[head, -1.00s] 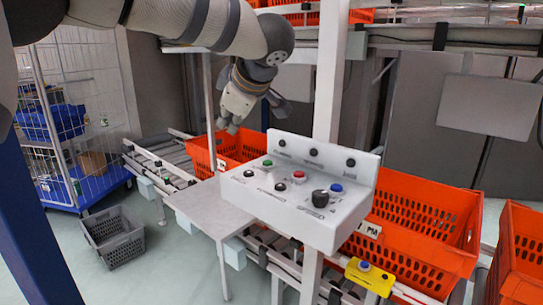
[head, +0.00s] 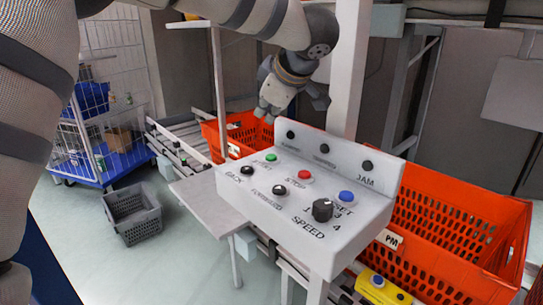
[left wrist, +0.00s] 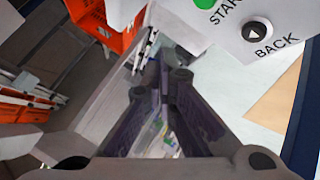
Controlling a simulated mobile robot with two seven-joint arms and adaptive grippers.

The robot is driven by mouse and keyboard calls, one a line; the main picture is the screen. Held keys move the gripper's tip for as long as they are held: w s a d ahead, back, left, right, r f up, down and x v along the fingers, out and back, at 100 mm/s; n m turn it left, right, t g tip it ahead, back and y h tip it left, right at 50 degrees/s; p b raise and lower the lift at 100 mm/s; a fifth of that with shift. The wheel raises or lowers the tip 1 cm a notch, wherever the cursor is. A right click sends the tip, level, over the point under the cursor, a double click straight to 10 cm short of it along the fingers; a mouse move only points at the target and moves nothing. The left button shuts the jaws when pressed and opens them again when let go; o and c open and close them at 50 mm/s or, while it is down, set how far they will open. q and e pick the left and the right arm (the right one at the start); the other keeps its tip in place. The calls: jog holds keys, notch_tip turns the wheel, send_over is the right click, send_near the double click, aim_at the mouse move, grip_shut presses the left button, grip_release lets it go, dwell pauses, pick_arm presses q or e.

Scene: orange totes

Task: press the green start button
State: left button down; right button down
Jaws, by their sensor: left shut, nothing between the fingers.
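The green start button (head: 271,157) sits at the upper left of the white control box (head: 240,197), with START lettered below it. It also shows at the top edge of the left wrist view (left wrist: 206,3), partly cut off. My left gripper (head: 266,112) is shut and empty. In the head view it appears above and behind the button, apart from it. In the left wrist view its closed fingers (left wrist: 165,72) point past the box's edge, with the button up and to their right. My right gripper is not in view.
The red stop button (head: 305,175), black back button (head: 247,171), forward button (head: 279,190), blue reset button (head: 346,196) and speed knob (head: 322,209) share the panel. A white post (head: 347,75) rises behind it. Orange totes (head: 440,235) stand beyond. A grey basket (head: 133,215) is on the floor.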

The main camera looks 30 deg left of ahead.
aim_at(268, 158)
pick_arm(q)
jog(key=shift+f, duration=3.05)
jog(key=shift+f, duration=0.15)
jog(key=shift+f, duration=0.3)
jog(key=shift+f, duration=0.5)
jog(key=shift+r, duration=0.9)
jog(key=shift+r, duration=0.1)
jog(key=shift+r, duration=2.45)
